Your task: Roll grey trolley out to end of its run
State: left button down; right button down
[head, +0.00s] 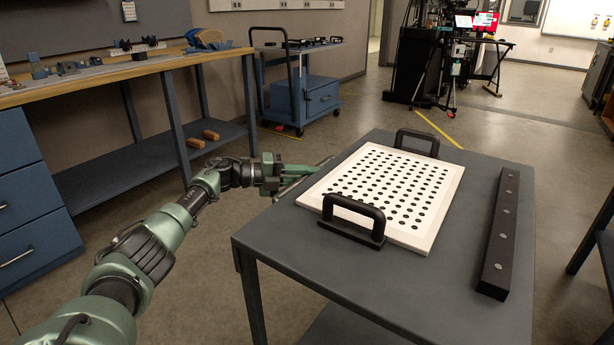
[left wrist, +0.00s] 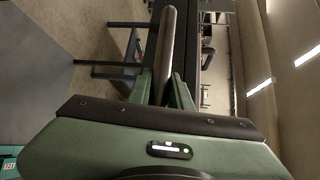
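The grey trolley (head: 468,178) stands in front of me in the head view, with a flat dark grey top. A slim metal handle bar (head: 303,180) runs along its left side. My left gripper (head: 300,172) comes in from the left at this bar. In the left wrist view the bar (left wrist: 168,40) runs between the two fingers (left wrist: 165,88), which look closed against its sides. The fingertip contact is partly hidden. My right gripper is in neither view.
On the trolley lie a white perforated plate (head: 437,232) with two black handles and a black bar (head: 498,240) with round spots. A workbench (head: 110,72) stands left, a blue cart (head: 305,98) behind. Open floor with a yellow line (head: 438,130) lies beyond the trolley.

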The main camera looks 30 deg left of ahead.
pick_arm(q)
jog(key=shift+a, duration=0.2)
jog(key=c, duration=1.3)
grip_release()
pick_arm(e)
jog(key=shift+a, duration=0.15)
pick_arm(q)
jog(key=p+v, duration=0.1)
jog(key=v, duration=0.6)
jog(key=shift+s+a, duration=0.25)
jog(key=shift+a, duration=0.1)
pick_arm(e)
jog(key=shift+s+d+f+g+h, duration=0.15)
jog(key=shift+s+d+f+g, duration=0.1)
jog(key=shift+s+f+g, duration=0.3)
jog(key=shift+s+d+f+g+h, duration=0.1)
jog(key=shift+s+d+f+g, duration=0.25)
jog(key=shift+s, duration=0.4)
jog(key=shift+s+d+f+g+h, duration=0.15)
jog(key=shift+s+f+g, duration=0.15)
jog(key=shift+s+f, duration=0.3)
